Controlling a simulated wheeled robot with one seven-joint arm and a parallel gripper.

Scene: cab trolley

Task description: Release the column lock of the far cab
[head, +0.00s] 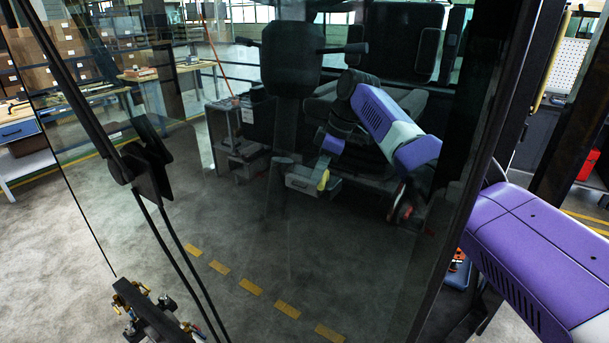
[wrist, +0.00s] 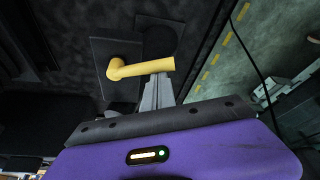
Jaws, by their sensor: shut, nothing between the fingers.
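A yellow bent lever (wrist: 142,69), which looks like the column lock's handle, sits on a dark plate (wrist: 108,50) in the wrist view. Its long arm points right. In the head view the lever (head: 323,180) shows small through the cab glass, low in the cab. My gripper (wrist: 160,82) is shut and empty. Its fingertips are right at the long arm of the lever, which hides their ends; I cannot tell whether they touch. In the head view my purple wrist (head: 329,144) is just above the lever, and the fingers cannot be made out.
The cab's glass pane (head: 300,240) and dark door post (head: 470,150) stand between the head camera and my arm. A dark seat (head: 291,57) is inside the cab. Workbenches (head: 165,72) and stacked boxes (head: 70,40) stand behind at the left.

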